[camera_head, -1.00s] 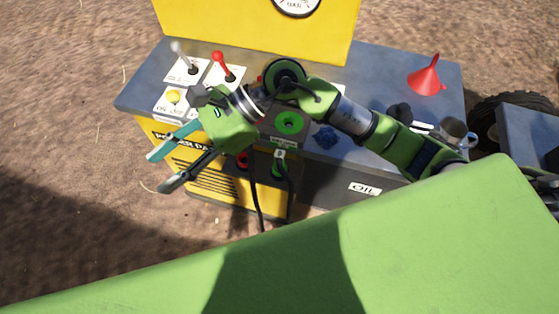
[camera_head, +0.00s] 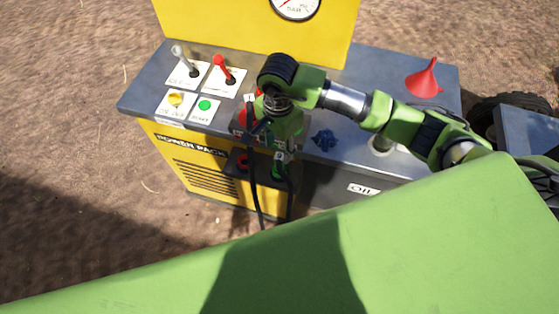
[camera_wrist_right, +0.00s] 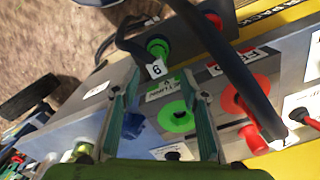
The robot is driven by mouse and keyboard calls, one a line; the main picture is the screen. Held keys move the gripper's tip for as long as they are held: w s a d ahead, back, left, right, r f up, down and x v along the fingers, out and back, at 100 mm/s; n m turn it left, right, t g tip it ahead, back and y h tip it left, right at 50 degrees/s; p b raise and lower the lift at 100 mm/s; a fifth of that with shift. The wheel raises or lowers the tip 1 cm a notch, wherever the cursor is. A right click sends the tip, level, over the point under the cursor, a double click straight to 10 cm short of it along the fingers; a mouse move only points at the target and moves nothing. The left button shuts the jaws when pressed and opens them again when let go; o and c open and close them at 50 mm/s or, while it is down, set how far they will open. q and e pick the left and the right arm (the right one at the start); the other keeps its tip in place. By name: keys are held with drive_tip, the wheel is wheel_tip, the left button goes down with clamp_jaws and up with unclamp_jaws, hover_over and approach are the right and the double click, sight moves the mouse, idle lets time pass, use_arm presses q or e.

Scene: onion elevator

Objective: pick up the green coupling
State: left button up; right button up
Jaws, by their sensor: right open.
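The green coupling (camera_head: 278,172) sits at the front panel of the power pack, at the end of a black hose with a white tag. In the right wrist view, the green coupling (camera_wrist_right: 158,47) shows beyond my fingertips, with the tag marked B beside it. My right gripper (camera_head: 272,150) points down just above the coupling. In its wrist view the right gripper (camera_wrist_right: 156,74) is open, its fingers spread to either side of the tag, with nothing held. In the head view the gripper partly hides the coupling. My left gripper is not in view.
A second black hose (camera_head: 254,185) runs down close to my right gripper's left side. A red socket (camera_head: 242,162) sits left of the green coupling. A green ring (camera_wrist_right: 177,118) and a red ring (camera_wrist_right: 240,92) lie on the top. Levers, buttons and a red funnel (camera_head: 425,78) stand farther off.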

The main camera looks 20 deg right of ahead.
sight(279, 156)
drive_tip(key=shift+f, duration=0.35)
drive_tip(key=f+p, duration=0.1)
drive_tip(key=f, duration=0.2)
drive_tip(key=f+p, duration=0.1)
drive_tip(key=shift+s+f+p, duration=0.25)
drive_tip(key=shift+s+p, duration=0.05)
drive_tip(key=shift+s, duration=0.05)
drive_tip(key=shift+f, duration=0.45)
drive_tip(key=shift+c, duration=0.3)
drive_tip(key=shift+w, duration=0.1)
clamp_jaws()
